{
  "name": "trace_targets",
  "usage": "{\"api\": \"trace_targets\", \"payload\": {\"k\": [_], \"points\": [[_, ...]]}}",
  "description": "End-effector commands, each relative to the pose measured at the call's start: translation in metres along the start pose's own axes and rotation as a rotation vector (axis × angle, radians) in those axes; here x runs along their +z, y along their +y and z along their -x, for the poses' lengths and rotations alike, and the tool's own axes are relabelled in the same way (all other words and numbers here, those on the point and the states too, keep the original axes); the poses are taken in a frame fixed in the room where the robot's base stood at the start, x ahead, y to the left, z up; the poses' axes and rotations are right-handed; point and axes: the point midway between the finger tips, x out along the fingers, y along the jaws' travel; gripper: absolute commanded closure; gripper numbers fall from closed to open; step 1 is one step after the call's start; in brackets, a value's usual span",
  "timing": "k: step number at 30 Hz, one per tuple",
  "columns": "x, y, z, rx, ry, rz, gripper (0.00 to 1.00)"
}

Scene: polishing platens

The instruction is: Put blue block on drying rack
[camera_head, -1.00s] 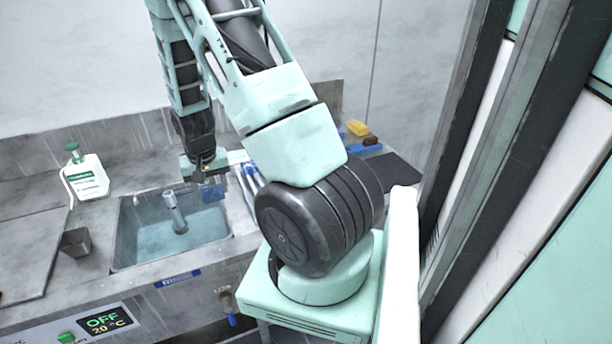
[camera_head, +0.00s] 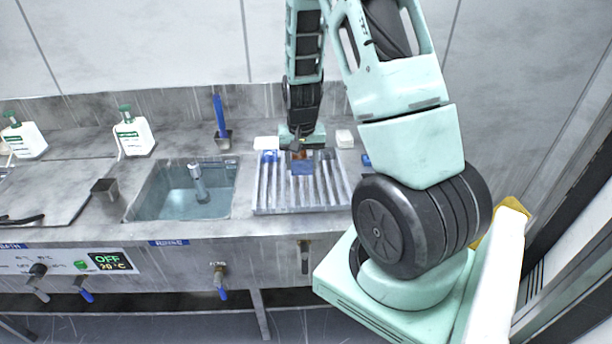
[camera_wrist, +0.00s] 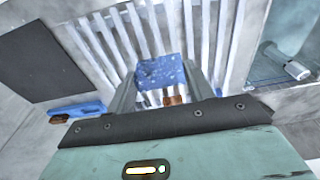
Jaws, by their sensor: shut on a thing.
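The blue block (camera_head: 302,168) is between the fingers of my gripper (camera_head: 300,150), over the middle of the drying rack. In the wrist view the speckled blue block (camera_wrist: 160,71) shows between the two fingertips of my gripper (camera_wrist: 162,84), which is shut on it. The drying rack (camera_head: 334,190) has pale parallel ribs and stands right of the sink; its ribs (camera_wrist: 106,45) also show under the block in the wrist view. A small brown piece (camera_wrist: 173,100) shows beside the block. I cannot tell whether the block touches the ribs.
A sink with water (camera_head: 190,206) lies left of the rack. A blue-handled brush (camera_head: 220,118) stands in a holder behind. Pale blocks (camera_head: 344,138) sit behind the rack. White bottles (camera_head: 133,136) stand further left. A dark mat (camera_wrist: 38,62) shows in the wrist view.

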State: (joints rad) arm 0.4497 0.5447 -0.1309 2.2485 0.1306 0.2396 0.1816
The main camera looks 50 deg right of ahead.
Motion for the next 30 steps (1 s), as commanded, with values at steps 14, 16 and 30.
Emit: {"api": "trace_targets", "payload": {"k": [14,16,30], "points": [[0.006,0.0,-0.053,0.0,0.0,-0.001,0.72],[0.007,0.0,-0.057,-0.001,0.0,-0.001,0.72],[0.007,0.0,-0.061,-0.001,0.002,-0.001,0.28]]}}
